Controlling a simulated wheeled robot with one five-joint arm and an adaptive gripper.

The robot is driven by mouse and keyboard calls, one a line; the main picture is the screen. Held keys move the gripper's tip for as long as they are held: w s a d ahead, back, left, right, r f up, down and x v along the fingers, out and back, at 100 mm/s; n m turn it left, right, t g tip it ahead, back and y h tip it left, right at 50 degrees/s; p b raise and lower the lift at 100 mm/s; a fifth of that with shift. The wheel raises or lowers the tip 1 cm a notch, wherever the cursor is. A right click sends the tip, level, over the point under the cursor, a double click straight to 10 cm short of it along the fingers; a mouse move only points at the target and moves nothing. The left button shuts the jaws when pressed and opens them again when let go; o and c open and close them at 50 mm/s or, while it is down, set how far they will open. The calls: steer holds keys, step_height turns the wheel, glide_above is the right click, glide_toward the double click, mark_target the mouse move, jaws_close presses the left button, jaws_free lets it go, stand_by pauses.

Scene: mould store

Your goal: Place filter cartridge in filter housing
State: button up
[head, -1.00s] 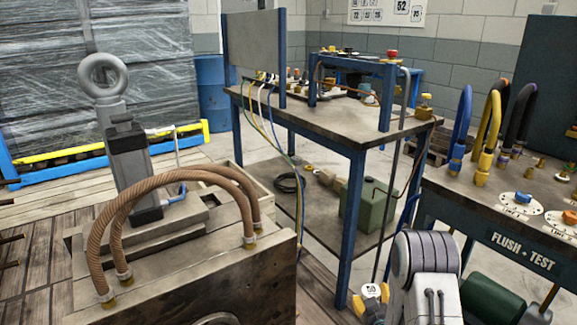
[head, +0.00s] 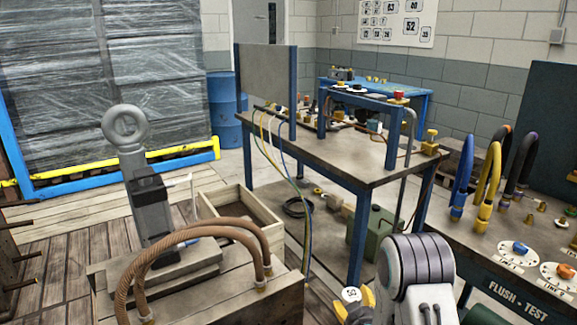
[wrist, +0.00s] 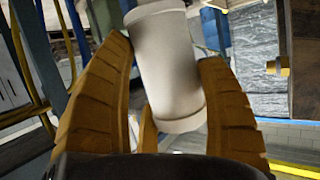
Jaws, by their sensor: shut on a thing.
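The filter cartridge (wrist: 168,65) is a plain white cylinder in the wrist view, tilted between the ridged yellow-brown fingers of my gripper (wrist: 160,100). The fingers are shut on its sides, and its upper end runs out of the picture. In the head view, the cartridge's white end (head: 351,294) with a dark number on it shows low in the middle. My gripper (head: 354,308) is beside my grey arm there, partly cut off by the bottom edge. I cannot pick out the filter housing with certainty in either view.
A blue-legged bench (head: 340,160) with fittings and hanging cables stands ahead. The flush-test bench (head: 510,235) with hoses and dials is at right. A block with brown hoses (head: 205,240) and an open wooden crate (head: 240,215) are at left. A green can (head: 372,235) sits under the bench.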

steer(key=s+r+p, duration=0.2)
steer(key=r+p, duration=0.7)
steer(key=r, duration=0.2)
steer(key=s+r+p, duration=0.1)
steer(key=r+p, duration=0.8)
steer(key=r, duration=0.2)
steer(key=shift+s+p, duration=0.3)
steer(key=shift+s, duration=0.1)
steer(key=shift+r, duration=0.2)
